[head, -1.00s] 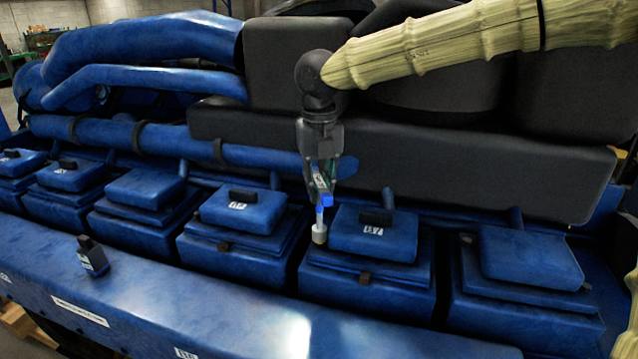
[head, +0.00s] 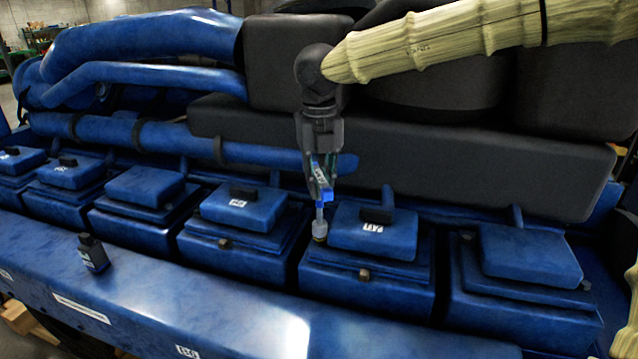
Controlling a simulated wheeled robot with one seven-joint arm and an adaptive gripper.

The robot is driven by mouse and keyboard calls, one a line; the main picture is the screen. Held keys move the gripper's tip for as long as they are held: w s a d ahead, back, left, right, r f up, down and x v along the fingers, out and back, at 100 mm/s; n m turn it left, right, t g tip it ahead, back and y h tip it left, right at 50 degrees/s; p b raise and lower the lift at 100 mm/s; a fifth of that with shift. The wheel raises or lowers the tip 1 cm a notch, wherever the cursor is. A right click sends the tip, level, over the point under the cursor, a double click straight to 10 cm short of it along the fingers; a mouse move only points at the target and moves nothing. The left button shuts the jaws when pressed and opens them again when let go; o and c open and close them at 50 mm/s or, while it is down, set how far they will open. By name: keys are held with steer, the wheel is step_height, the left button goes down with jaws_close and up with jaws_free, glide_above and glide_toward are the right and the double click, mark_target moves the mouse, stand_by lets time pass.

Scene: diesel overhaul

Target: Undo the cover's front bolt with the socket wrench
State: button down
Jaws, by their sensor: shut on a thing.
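My gripper (head: 321,180) points down above the row of blue covers and is shut on the socket wrench (head: 320,212). The wrench hangs upright, with a blue collar and a pale socket at its lower end. The socket is at the left edge of a blue cover (head: 345,232), over a small brass-coloured piece; whether the two touch is unclear. This cover bears a white label and a black handle (head: 377,215). A small dark bolt-like piece (head: 364,275) sits at the front of the housing below this cover.
Similar covers stand left (head: 235,209) and right (head: 530,256). A long dark box (head: 480,165) and blue pipes (head: 150,75) lie behind.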

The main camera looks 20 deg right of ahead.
steer(key=shift+r, duration=1.6)
steer(key=shift+r, duration=2.9)
